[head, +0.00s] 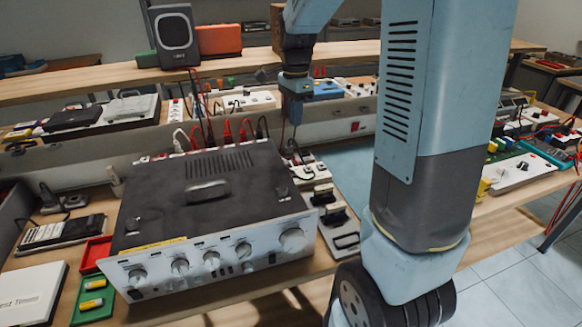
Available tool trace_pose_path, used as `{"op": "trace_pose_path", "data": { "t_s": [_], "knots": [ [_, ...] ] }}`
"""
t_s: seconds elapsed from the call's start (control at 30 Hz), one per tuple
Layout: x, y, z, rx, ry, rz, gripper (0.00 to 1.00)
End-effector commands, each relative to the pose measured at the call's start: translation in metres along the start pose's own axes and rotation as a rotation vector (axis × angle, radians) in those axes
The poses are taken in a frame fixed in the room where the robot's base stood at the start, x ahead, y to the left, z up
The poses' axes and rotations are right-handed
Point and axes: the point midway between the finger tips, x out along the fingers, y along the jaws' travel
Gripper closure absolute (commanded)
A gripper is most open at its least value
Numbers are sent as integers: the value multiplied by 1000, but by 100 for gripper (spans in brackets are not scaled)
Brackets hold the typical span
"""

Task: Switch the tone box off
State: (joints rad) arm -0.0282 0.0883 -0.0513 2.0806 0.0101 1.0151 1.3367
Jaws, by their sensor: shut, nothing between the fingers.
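A large box with a dark top, a handle and a silver front with several knobs (205,215) stands on the bench at centre left; it may be the tone box, but no readable label confirms this. Its knobs face the front, and a yellow strip runs along the top front edge. A grey speaker-like box (174,36) stands on the shelf behind. My gripper (295,118) points down, shut and empty, over the area behind the large box's back right corner. I cannot tell whether its tips touch anything. Any switch on the large box's back is hidden.
Red and black leads (228,130) rise behind the large box. An orange box (219,40) is on the shelf. A green tray (93,300) and a white booklet (30,295) lie at front left. A white-topped panel (515,172) is at right. My arm hides part of the bench.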

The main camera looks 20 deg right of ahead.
Motion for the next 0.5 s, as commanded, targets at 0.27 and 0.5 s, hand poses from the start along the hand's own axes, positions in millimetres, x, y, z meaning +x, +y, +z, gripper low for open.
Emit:
{"op": "trace_pose_path", "data": {
  "t_s": [0.27, 0.5],
  "knots": [
    [30, -26, -6, 163, -4, 66, 100],
    [37, -32, -8, 208, -3, 80, 100]
  ]
}}
